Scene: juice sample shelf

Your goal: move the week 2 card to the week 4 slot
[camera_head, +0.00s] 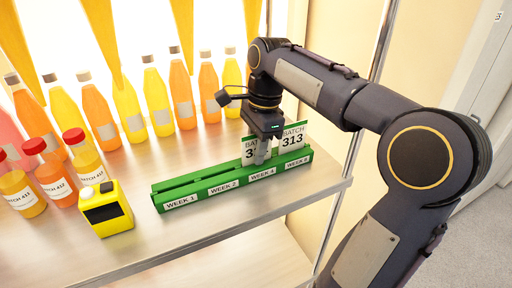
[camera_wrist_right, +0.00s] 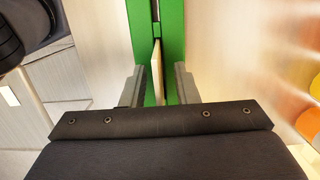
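The green card holder (camera_head: 172,197) stands on the shelf, with labels reading WEEK 1, WEEK 2, WEEK 4 and a last one that looks like WEEK 6. A white BATCH card (camera_head: 249,148), partly hidden by my right gripper, stands at the WEEK 4 place. A BATCH 313 card (camera_head: 292,139) stands at the last place. The WEEK 2 place holds no card. My right gripper (camera_head: 262,158) is low over the WEEK 4 place. In the right wrist view its fingers are apart, with gaps on both sides of the card's edge (camera_wrist_right: 157,72). My left gripper is not in view.
A yellow device (camera_head: 108,210) stands left of the holder. Several red-capped bottles (camera_head: 53,185) are at the left, and a row of juice bottles (camera_head: 157,100) lines the back. A metal post (camera_head: 356,140) rises at the right. The shelf front is clear.

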